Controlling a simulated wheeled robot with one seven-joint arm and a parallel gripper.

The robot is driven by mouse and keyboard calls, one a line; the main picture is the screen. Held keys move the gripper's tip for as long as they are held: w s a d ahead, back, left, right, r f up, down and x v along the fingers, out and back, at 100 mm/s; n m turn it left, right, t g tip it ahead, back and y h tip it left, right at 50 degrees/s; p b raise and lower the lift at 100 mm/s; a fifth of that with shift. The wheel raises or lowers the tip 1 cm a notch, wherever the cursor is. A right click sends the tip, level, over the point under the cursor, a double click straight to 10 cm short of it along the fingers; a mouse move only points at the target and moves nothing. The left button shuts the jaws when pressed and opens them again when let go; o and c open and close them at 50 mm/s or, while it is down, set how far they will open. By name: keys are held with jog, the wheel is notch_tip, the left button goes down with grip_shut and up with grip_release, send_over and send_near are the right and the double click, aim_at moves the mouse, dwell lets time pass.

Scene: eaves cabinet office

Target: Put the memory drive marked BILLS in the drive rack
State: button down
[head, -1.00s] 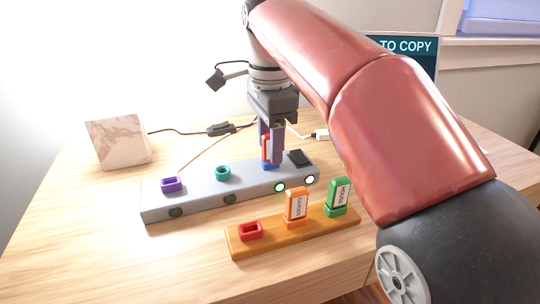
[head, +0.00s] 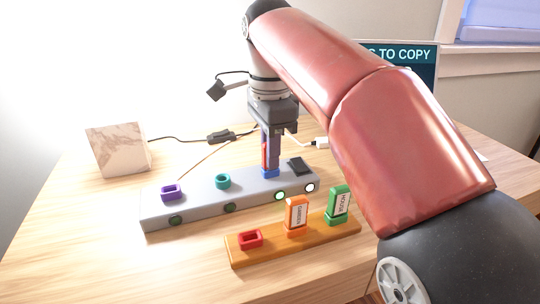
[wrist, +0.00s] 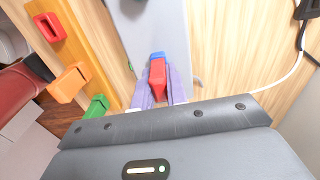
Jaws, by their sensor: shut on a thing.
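My gripper (head: 270,168) points down over the grey hub (head: 205,204). Its fingers are shut on a red memory drive (wrist: 157,75), which stands upright at the hub's blue socket (head: 270,173). The drive's lower end appears to be in that socket. A finger hides most of the drive in the head view, and its label cannot be read. The orange wooden drive rack (head: 276,247) stands in front of the hub. Its red slot (head: 250,239) at the left is empty. An orange drive marked GARDEN (head: 296,215) and a green drive marked HOUSE (head: 339,203) stand in it.
The hub also has empty purple (head: 171,191) and teal (head: 223,181) sockets and a dark block (head: 299,165) at its right end. A marble block (head: 118,149) stands at the back left. Cables run behind the hub. The table's left front is clear.

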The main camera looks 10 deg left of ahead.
jog(key=shift+r, duration=0.25)
jog(key=shift+r+p, duration=1.65)
jog(key=shift+p, duration=0.5)
